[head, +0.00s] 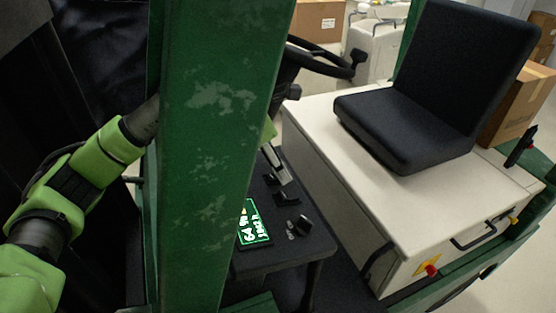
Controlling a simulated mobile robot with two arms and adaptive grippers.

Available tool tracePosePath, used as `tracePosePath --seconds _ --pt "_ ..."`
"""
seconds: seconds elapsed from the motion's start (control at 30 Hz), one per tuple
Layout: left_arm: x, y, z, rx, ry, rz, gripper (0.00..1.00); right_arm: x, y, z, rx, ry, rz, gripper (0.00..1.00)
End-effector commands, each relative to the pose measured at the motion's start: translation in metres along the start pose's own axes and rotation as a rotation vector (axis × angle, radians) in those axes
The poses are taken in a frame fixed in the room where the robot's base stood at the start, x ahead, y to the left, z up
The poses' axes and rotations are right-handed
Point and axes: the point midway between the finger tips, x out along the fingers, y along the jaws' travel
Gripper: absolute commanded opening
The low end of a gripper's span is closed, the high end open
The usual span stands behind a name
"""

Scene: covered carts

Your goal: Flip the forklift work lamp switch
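The forklift's black dashboard panel (315,243) lies low in the middle, right of a green post. Small black rocker switches (286,198) sit on its upper part; I cannot read any label to tell which is the work lamp switch. A black knob (301,226) sits below them. My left arm comes in from the left and passes behind the green post. My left gripper (279,170) shows past the post's right edge, close over the upper switch; I cannot tell whether it touches. The post hides much of it, and its finger opening is unclear. My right gripper is out of view.
The worn green post (215,110) stands between me and the panel. A lit green display (254,222) is beside the switches. A black steering wheel (325,62) is above. The black seat (435,90) on its cream base (345,170) is at right. Cardboard boxes (318,22) stand behind.

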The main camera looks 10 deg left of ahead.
Motion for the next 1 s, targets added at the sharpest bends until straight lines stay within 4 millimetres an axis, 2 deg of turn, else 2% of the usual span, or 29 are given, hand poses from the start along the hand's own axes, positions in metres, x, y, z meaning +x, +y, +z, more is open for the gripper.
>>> tracePosePath --seconds 0.37,0.4,0.5,0.77,1.0 --pt "0.006 0.0 0.0 0.0 -0.001 0.0 0.33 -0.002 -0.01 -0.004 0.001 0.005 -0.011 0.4" --pt "0.006 0.0 0.0 0.0 -0.001 0.0 0.23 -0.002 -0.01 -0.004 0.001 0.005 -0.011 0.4" --pt "0.006 0.0 0.0 0.0 -0.001 0.0 0.0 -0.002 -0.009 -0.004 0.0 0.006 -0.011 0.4" --pt "0.006 0.0 0.003 0.001 0.029 -0.002 0.0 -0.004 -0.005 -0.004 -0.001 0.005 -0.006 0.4" --pt "0.009 -0.001 0.009 0.002 0.224 -0.001 0.0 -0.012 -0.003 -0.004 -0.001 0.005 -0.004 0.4"
